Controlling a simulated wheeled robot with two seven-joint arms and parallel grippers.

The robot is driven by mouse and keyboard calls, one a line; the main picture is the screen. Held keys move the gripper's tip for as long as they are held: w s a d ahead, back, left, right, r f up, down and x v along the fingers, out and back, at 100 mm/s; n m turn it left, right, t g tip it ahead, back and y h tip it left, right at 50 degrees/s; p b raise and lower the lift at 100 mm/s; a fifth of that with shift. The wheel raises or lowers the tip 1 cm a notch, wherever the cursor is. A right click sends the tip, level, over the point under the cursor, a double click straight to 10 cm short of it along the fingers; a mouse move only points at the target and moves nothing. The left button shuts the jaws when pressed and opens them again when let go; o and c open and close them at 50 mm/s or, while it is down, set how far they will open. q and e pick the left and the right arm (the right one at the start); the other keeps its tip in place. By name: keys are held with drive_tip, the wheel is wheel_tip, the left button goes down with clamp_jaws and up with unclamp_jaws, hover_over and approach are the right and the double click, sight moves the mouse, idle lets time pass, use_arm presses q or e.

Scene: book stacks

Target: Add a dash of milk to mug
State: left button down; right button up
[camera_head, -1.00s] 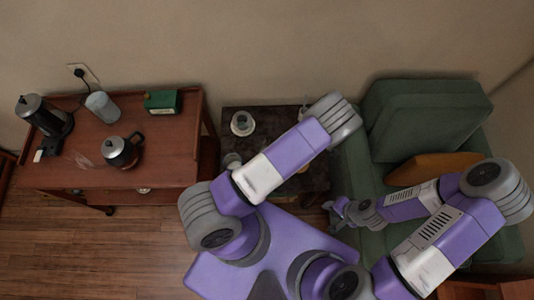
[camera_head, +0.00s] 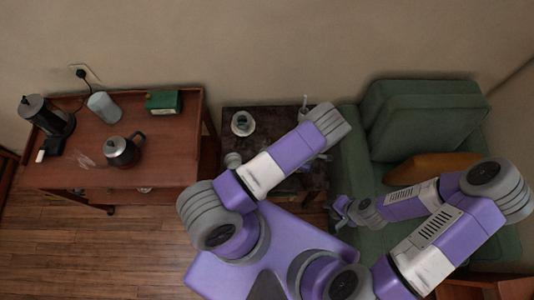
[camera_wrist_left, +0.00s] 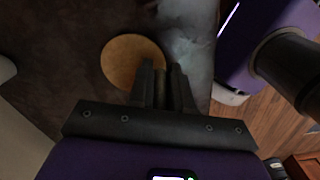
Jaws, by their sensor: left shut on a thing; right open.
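A white mug (camera_head: 243,123) stands on a saucer on the small dark table (camera_head: 270,116). My left forearm reaches over this table, right of the mug, and hides its own gripper in the head view. In the left wrist view my left gripper (camera_wrist_left: 164,72) is shut on a pale, blurred vessel (camera_wrist_left: 190,45); I cannot tell for sure that it is the milk. A round tan disc (camera_wrist_left: 122,62) lies beside the fingers over the dark surface. My right gripper (camera_head: 340,210) is open and empty by the armchair's front left edge.
A brown wooden cabinet (camera_head: 172,170) at left bears a kettle (camera_head: 122,151), a clear jar (camera_head: 103,107), a green box (camera_head: 164,102) and a black appliance (camera_head: 48,115). A green armchair (camera_head: 425,115) stands close on the right. A thin upright stick shows behind my left arm.

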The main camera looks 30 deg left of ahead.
use_arm(q)
drive_tip(key=shift+a+r, duration=0.2)
drive_tip(key=shift+r, duration=0.2)
drive_tip(key=r+b, duration=0.1)
drive_tip(key=b, duration=0.1)
drive_tip(key=a+r+h+b, duration=0.1)
drive_tip(key=b, duration=0.1)
drive_tip(key=shift+w+r+h, duration=0.1)
drive_tip(key=shift+r+h, duration=0.05)
drive_tip(key=shift+h, duration=0.15)
drive_tip(key=s+a+r+t+h+b, duration=0.1)
drive_tip(key=a+r+h+b, duration=0.2)
drive_tip(key=r, duration=0.6)
drive_tip(key=shift+a+t+h+b, duration=0.3)
drive_tip(key=shift+a+h+b, duration=0.05)
drive_tip(key=shift+h+b, duration=0.4)
drive_tip(key=shift+s+a+r+h, duration=0.2)
drive_tip(key=shift+a+r+h, duration=0.15)
drive_tip(key=shift+a, duration=0.1)
drive_tip(key=shift+s+a+t+h+b, duration=0.15)
drive_tip(key=shift+a+t+h+b, duration=0.25)
drive_tip(key=shift+h+b, duration=0.5)
drive_tip(key=shift+s+a+t+h+b, duration=0.1)
drive_tip(key=shift+a+t+h+b, duration=0.1)
drive_tip(key=shift+a+h+b, duration=0.55)
idle(2.5)
